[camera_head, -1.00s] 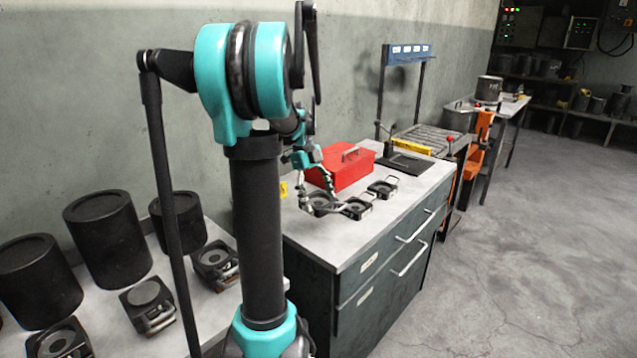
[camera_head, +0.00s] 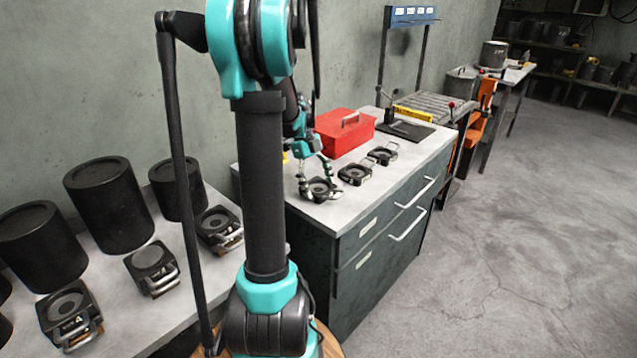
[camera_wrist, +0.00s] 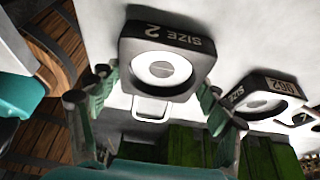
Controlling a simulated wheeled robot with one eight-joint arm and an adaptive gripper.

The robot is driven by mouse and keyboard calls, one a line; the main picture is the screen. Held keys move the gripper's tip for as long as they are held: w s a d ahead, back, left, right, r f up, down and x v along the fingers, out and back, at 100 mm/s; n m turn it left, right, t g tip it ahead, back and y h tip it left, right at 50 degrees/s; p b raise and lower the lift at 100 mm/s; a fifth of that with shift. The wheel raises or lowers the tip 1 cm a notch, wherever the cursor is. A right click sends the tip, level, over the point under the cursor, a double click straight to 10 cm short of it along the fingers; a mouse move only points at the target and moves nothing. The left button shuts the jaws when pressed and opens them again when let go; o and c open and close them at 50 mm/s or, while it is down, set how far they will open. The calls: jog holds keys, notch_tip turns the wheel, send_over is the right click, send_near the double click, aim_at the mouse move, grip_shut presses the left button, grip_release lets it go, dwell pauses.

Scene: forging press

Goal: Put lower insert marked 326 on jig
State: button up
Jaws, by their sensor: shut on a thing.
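In the wrist view, my gripper (camera_wrist: 160,86) has one finger on each side of a dark square insert (camera_wrist: 198,64) with a pale round recess and a wire handle. Its side reads "SIZE 2", upside down; I see no 326 on it. In the head view, my gripper (camera_head: 317,180) is down at this nearest insert (camera_head: 321,190) on the cabinet top, shut on it. Two similar inserts stand beyond it, a middle one (camera_head: 355,174) and a far one (camera_head: 382,154). The middle one also shows in the wrist view (camera_wrist: 262,96), its marking partly readable. I cannot clearly identify the jig.
A red toolbox (camera_head: 343,134) stands behind the inserts on the grey cabinet top (camera_head: 350,205). A dark flat plate (camera_head: 408,130) lies beyond. Black cylinders (camera_head: 108,205) and more inserts (camera_head: 151,268) stand on the left table. The floor at right is clear.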

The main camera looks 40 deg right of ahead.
jog(key=shift+f, duration=0.1)
jog(key=o, duration=1.9)
jog(key=v, duration=1.2)
